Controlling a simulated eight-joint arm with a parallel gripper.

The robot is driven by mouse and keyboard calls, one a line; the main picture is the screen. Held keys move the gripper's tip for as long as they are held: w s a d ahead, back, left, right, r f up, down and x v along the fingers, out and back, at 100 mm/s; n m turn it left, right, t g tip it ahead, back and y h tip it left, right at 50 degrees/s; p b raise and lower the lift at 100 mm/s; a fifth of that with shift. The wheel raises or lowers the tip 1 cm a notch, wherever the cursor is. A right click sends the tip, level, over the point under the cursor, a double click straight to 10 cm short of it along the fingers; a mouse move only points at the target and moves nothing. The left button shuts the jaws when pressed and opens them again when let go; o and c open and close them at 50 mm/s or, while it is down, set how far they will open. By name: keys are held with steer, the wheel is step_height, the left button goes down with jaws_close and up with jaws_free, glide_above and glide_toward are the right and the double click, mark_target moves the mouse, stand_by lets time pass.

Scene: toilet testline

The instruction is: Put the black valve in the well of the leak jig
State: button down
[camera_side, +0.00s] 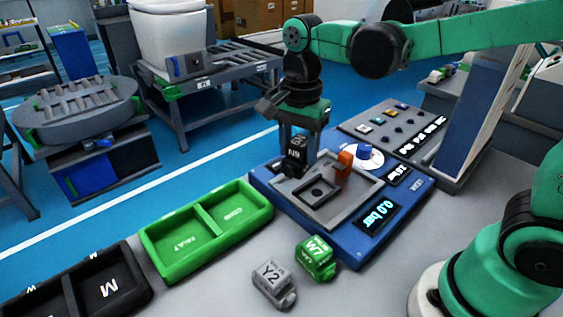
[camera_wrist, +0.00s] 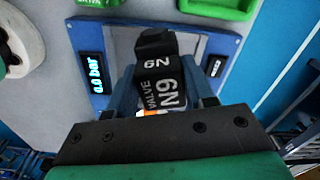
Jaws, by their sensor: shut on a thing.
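My gripper (camera_side: 301,150) is shut on a black valve (camera_side: 295,157) and holds it above the far left part of the leak jig (camera_side: 345,225). In the wrist view the black valve (camera_wrist: 163,75) shows between the fingers with white "VALVE N9" lettering. The jig is a blue unit with a grey recessed plate and a lit display reading "0.0 bar". Its well (camera_side: 319,188) is a dark square in the plate and looks empty. It lies in front of and to the right of the held valve. In the wrist view the valve and gripper hide the well.
An orange part (camera_side: 344,164) stands up beside the well, with a blue knob (camera_side: 365,152) behind it. A green valve (camera_side: 316,257) and a grey valve (camera_side: 272,283) lie on the table in front. A green two-compartment tray (camera_side: 207,228) and a black tray (camera_side: 92,287) stand left.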

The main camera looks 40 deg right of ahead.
steer(key=d+m, duration=0.1)
steer(key=d+f, duration=0.1)
steer(key=d+m, duration=0.1)
steer(key=shift+s+d+f+m, duration=0.15)
steer(key=shift+s+d+m, duration=0.1)
steer(key=shift+d+m, duration=0.1)
steer(key=shift+m, duration=0.25)
steer(key=shift+d+f, duration=0.2)
steer(key=shift+f, duration=1.5)
steer(key=shift+d+f, duration=0.2)
steer(key=shift+f, duration=1.45)
steer(key=shift+f, duration=0.3)
steer(key=shift+c, duration=1.2)
jaws_free()
